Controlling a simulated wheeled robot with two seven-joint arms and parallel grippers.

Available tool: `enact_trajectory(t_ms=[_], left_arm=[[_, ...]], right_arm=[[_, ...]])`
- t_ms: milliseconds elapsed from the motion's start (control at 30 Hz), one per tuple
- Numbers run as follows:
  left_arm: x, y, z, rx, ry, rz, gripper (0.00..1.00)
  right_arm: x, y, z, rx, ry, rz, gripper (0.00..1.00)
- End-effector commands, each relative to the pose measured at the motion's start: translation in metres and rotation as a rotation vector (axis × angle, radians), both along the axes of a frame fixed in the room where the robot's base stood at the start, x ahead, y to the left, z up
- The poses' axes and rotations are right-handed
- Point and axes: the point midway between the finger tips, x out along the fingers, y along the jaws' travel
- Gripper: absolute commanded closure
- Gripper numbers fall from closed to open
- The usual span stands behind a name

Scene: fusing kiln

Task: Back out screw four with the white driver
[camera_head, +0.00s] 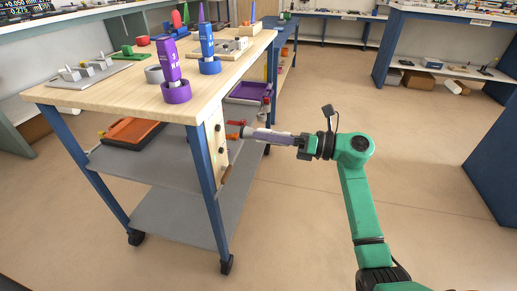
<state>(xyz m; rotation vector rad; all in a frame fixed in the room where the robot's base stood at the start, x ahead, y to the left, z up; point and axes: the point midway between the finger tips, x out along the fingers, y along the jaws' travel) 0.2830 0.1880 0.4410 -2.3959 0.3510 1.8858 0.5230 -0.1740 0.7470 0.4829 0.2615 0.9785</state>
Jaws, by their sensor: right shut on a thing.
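My right gripper (301,144), on the green arm from the lower right, is shut on the white driver (270,137). The driver looks pale white to lavender and lies nearly level. It points left toward a light wooden panel (216,146) on the end of the workbench. Several dark round spots, which look like screw heads or holes, show on the panel. The driver's front end is near the panel's right edge; I cannot tell if its tip touches a screw. Which spot is screw four cannot be read. My left gripper is not in view.
The wooden workbench (118,92) has blue legs, casters and grey shelves. Purple (172,70) and blue (208,52) upright tools stand on top. An orange tray (132,131) is on the shelf. Small red and orange parts are close to the driver's front. Floor (300,220) is clear to the right.

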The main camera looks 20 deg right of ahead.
Motion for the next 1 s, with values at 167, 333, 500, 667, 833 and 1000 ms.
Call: enact_trajectory(t_ms=[167, 333, 500, 667, 833, 1000], left_arm=[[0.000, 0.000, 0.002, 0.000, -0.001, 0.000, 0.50], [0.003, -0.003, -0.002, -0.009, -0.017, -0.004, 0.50], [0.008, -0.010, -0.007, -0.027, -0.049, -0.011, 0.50], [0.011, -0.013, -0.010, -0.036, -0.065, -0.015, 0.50], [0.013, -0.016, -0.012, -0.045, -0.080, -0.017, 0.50], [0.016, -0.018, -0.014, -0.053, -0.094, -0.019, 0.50]], right_arm=[[0.000, 0.001, 0.003, -0.002, -0.001, 0.003, 1.00], [-0.001, 0.000, 0.002, -0.004, 0.000, 0.003, 1.00], [0.003, 0.006, 0.003, -0.004, 0.001, 0.006, 1.00], [0.012, 0.019, 0.003, -0.005, 0.001, 0.005, 1.00], [0.020, 0.034, 0.003, -0.004, 0.001, 0.006, 1.00], [0.027, 0.044, 0.003, -0.004, 0.001, 0.005, 1.00]])
